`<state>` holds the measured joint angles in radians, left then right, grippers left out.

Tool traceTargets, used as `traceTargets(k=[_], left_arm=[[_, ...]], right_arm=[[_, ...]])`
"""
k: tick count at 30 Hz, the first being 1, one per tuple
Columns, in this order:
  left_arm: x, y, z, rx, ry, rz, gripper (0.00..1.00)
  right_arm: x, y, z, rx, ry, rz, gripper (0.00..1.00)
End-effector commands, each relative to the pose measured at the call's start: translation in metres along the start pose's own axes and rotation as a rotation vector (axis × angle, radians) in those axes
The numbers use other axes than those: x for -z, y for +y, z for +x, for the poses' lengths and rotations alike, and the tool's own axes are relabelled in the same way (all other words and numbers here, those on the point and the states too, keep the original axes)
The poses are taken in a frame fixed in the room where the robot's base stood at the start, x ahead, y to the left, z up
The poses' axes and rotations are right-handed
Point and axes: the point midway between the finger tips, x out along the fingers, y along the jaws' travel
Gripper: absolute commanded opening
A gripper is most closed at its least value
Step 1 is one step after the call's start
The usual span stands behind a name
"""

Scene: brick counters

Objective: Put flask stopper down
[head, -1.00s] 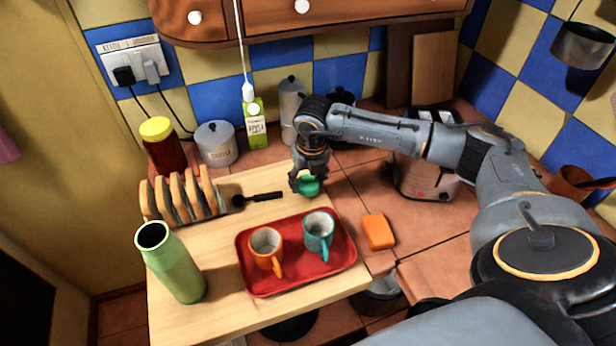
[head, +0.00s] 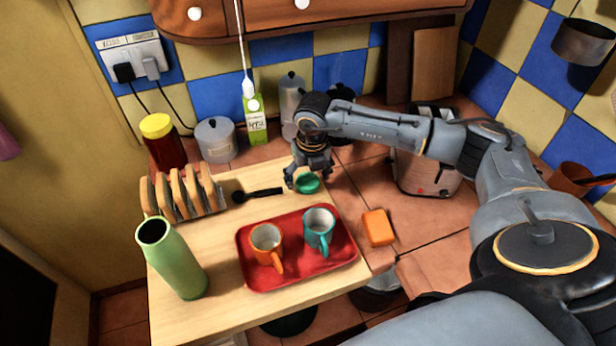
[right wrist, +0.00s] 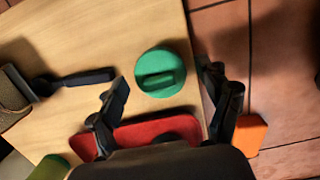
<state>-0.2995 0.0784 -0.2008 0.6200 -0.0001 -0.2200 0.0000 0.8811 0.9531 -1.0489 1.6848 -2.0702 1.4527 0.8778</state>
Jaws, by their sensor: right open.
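The green flask stopper (head: 307,184) lies on the wooden board near its back right edge. It also shows in the right wrist view (right wrist: 160,72), a round cap with a raised bar on top, just beyond the fingertips. My right gripper (head: 308,176) is open and just above the stopper, apart from it; its two fingers also show in the right wrist view (right wrist: 165,78), spread on either side. The green flask (head: 172,260) stands open at the front left of the board. My left gripper is not in view.
A red tray (head: 300,276) holds an orange mug (head: 266,240) and a teal mug (head: 318,226). A black spoon (head: 260,194) lies left of the stopper. A toast rack (head: 182,194) stands at the left. An orange sponge-like block (head: 378,227) lies on the tiled counter.

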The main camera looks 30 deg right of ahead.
Motion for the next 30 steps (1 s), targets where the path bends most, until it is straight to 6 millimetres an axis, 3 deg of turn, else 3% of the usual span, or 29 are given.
traceTargets(k=[15, 21, 30], left_arm=[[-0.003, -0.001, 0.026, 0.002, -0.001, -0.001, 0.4], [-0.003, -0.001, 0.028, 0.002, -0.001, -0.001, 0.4], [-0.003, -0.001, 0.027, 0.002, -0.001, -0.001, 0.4]], right_arm=[[-0.001, 0.0, -0.099, -0.002, -0.006, 0.0, 0.78], [0.0, 0.0, -0.115, -0.001, -0.003, 0.0, 0.78], [0.0, 0.0, -0.117, -0.001, -0.002, 0.0, 0.78]])
